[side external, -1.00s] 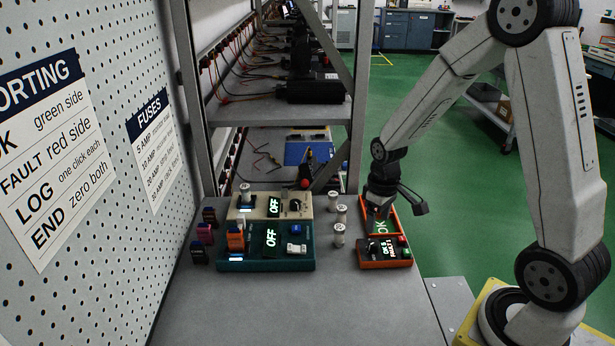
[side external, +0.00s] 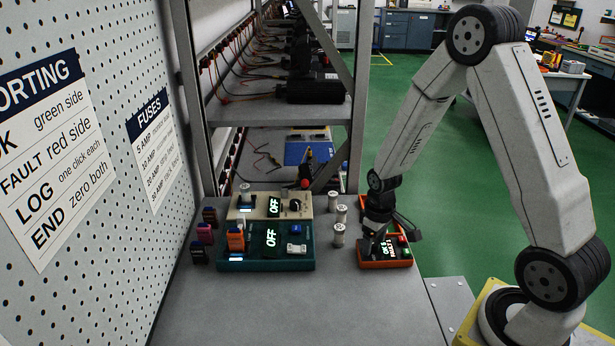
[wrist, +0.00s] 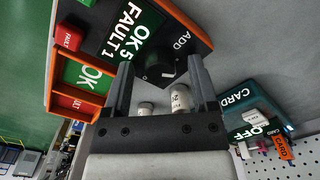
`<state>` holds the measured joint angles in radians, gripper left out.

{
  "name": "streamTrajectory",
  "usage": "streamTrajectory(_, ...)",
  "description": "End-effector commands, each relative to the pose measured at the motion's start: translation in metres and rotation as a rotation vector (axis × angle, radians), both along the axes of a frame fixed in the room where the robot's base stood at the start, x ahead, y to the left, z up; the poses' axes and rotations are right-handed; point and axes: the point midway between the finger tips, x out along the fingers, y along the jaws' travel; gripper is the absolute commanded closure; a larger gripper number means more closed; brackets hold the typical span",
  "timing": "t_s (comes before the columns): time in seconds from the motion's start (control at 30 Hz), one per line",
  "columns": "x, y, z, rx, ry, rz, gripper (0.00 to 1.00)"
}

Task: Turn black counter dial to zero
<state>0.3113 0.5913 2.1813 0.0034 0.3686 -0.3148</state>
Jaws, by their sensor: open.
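The counter is an orange-edged box (side external: 385,265) on the right of the bench. In the wrist view its display (wrist: 130,35) reads "OK 5" and "FAULT 1". The black dial (wrist: 158,68) sits beside the display, near the "ADD" marking. My gripper (wrist: 162,63) is open, with one finger on each side of the dial in the wrist view. I cannot tell whether the fingers touch it. In the side view my gripper (side external: 368,243) is low over the left part of the counter and hides the dial.
An orange tray (wrist: 76,117) with a green "OK" panel adjoins the counter. Several pale cylinders (side external: 340,236) stand left of it. A teal tester (side external: 265,262) and a beige tester (side external: 262,205) both read "OFF". Bare bench lies in front.

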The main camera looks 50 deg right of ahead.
Motion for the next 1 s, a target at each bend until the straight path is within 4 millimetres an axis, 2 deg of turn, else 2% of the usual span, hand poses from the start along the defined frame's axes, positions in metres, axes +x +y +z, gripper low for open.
streamTrajectory(0.13, 0.0001, 0.0, 0.0001, 0.0, 0.0, 0.0, 0.25)
streamTrajectory(0.17, 0.0001, 0.0, 0.0001, 0.0, 0.0, 0.0, 0.28)
streamTrajectory(0.3, 0.0001, 0.0, 0.0002, 0.0, 0.0, 0.0, 0.73)
streamTrajectory(0.4, 0.0, 0.0, 0.0003, 0.0, 0.0, 0.0, 1.0)
streamTrajectory(0.77, 0.0, 0.0001, 0.0004, 0.0, 0.0, -0.026, 1.0)
streamTrajectory(1.0, -0.0001, 0.0, 0.0003, -0.001, 0.001, -0.124, 1.0)
